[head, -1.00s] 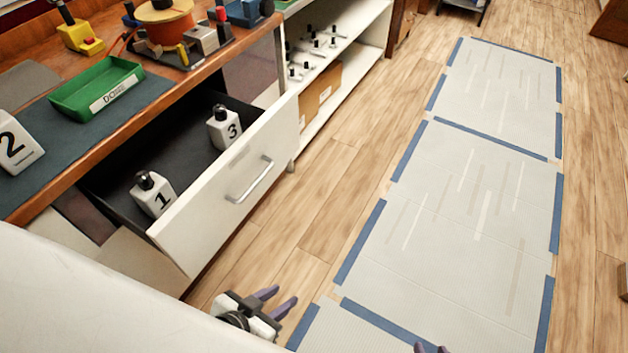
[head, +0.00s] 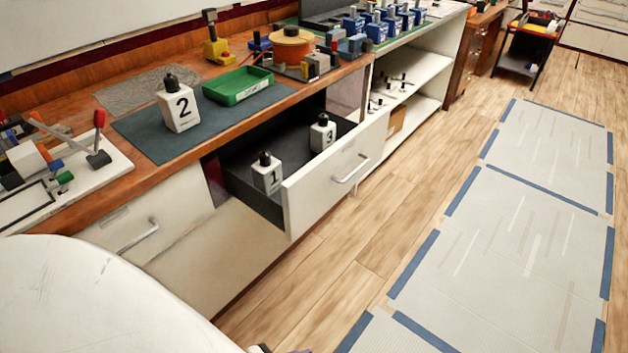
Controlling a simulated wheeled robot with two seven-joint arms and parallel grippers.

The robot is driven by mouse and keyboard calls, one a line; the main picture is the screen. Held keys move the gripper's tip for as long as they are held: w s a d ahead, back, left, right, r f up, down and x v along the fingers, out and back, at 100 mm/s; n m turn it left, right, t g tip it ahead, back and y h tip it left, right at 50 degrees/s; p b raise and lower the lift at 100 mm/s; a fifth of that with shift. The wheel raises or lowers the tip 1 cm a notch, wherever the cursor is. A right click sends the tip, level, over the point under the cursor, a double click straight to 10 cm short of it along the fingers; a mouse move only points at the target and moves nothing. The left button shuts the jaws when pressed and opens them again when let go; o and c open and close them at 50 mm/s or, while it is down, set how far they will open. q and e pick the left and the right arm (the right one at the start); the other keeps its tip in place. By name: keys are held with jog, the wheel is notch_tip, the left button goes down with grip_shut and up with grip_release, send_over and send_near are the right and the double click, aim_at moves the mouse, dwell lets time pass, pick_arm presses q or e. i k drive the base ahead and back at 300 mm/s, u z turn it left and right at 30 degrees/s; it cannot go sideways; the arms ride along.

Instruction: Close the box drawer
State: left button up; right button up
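The box drawer (head: 337,178) stands pulled out from the wooden workbench. It has a white front with a metal bar handle (head: 352,168) and a dark inside. Bottle 1 (head: 267,175) and bottle 3 (head: 323,134) stand upright in it. Bottle 2 (head: 180,108) stands on the blue-grey mat on the bench top. Only a sliver of a gripper shows at the bottom edge, low and in front of the drawer, clear of it; its fingers are mostly cut off and I cannot tell which side it is. No gripper touches the drawer.
A green tray (head: 237,86) and an orange spool (head: 291,46) are on the bench top (head: 140,165). A closed drawer with a handle (head: 137,236) is to the left. Open white shelves (head: 428,88) stand to the right. The wooden floor (head: 375,230) before the drawer is clear.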

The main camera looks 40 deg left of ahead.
aim_at(313, 182)
jog(key=u, duration=1)
jog(key=i, duration=0.25)
jog(key=z, duration=0.05)
